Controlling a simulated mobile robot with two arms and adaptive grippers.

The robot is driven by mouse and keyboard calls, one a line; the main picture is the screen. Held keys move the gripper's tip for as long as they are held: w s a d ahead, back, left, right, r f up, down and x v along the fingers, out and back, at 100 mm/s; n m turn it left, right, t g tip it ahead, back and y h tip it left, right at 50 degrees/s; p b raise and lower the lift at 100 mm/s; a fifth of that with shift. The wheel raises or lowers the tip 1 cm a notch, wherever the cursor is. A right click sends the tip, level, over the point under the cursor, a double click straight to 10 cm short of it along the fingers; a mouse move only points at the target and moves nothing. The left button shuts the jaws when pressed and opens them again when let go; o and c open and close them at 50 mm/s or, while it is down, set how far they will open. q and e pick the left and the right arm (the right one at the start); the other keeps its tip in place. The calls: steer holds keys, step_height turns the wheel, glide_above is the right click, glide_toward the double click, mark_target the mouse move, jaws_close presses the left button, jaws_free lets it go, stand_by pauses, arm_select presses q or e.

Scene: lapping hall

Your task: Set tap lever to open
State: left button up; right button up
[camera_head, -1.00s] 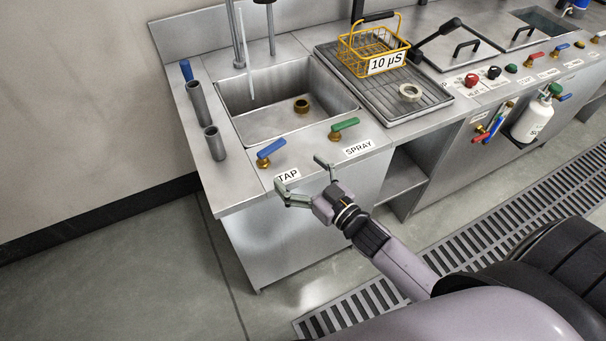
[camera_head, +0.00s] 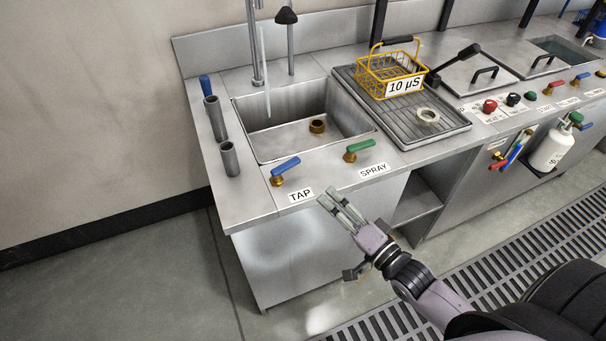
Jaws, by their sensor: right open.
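The tap lever (camera_head: 286,167) is a blue handle on a brass base, on the sink's front ledge above the TAP label (camera_head: 301,195). Its handle slants up to the right from the base. My right gripper (camera_head: 333,198) is open and empty, below and right of the tap lever, by the counter's front edge. It does not touch the lever. Its fingers point up and left and look close together from this angle. My left gripper is not in view.
A green lever (camera_head: 362,149) stands right of the tap lever, above the SPRAY label (camera_head: 373,171). A yellow wire basket (camera_head: 372,85) stands on the drainboard. Grey upright tubes (camera_head: 230,160) stand at left.

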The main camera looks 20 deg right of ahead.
mark_target(295, 164)
steer(key=m, duration=0.2)
steer(key=s+m, duration=0.1)
steer(key=shift+d+m, duration=0.3)
steer(key=shift+d, duration=0.05)
steer(key=shift+c, duration=1.3)
steer(key=shift+m, duration=0.3)
steer(key=shift+c, duration=0.8)
steer(key=shift+w+r, duration=0.1)
steer(key=shift+w, duration=0.15)
steer(key=shift+c, duration=0.6)
steer(key=p+x, duration=0.1)
steer(key=x, duration=1.1)
steer(key=shift+w+a, duration=0.1)
steer(key=shift+w, duration=0.05)
jaws_close()
steer(key=shift+w+a, duration=0.2)
steer(key=shift+w, duration=0.35)
